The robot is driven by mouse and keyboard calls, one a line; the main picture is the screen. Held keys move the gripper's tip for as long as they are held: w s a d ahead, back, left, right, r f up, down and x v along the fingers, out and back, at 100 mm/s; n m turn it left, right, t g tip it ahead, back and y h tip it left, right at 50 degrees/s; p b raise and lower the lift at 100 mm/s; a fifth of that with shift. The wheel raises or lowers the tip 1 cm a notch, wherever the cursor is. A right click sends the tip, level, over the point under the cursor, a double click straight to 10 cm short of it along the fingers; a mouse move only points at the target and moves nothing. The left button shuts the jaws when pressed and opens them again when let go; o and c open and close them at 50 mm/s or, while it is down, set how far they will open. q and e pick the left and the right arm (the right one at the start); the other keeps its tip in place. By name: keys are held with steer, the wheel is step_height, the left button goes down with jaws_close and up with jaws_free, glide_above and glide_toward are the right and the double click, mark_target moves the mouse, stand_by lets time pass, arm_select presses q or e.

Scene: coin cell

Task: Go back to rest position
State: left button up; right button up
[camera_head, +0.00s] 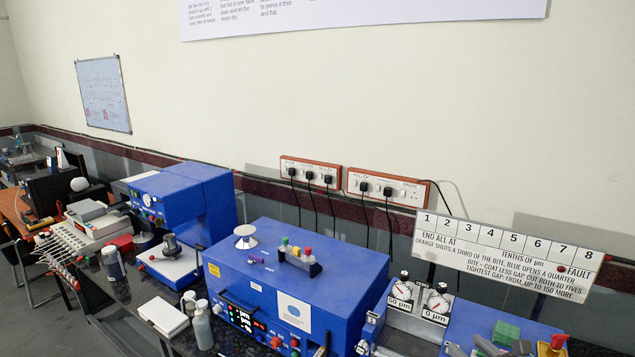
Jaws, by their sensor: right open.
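My left gripper is not in view.
A bench along the wall carries a blue press-like machine (185,200), white bottles (201,326), a white block (163,316) and two dial gauges (437,303). A numbered sign (505,255) stands at the right. Plugged cables hang from the wall sockets (310,172).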

steer(key=s+a+f+n+g+y, duration=0.1)
steer(key=s+a+f+n+g, duration=0.25)
steer(key=f, duration=0.45)
steer(key=s+a+f+n+g+y, duration=0.1)
steer(key=s+a+f+n+g, duration=0.15)
steer(key=a+f+n, duration=0.4)
steer(key=s+a+f+n+g+y, duration=0.1)
steer(key=s+a+f+g, duration=0.2)
steer(key=f, duration=0.7)
steer(key=s+a+f+n+g+h, duration=0.1)
steer(key=s+a+f+n+g, duration=0.25)
steer(key=s+f+n, duration=0.45)
steer(key=s+a+f+n+g+h, duration=0.1)
steer(key=s+a+f+n+g, duration=0.1)
steer(key=s+a+f+n, duration=0.55)
arm_select(q)
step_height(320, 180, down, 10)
steer(key=b, duration=1)
arm_select(e)
step_height(320, 180, down, 11)
steer(key=w+d+n, duration=0.2)
steer(key=n, duration=0.1)
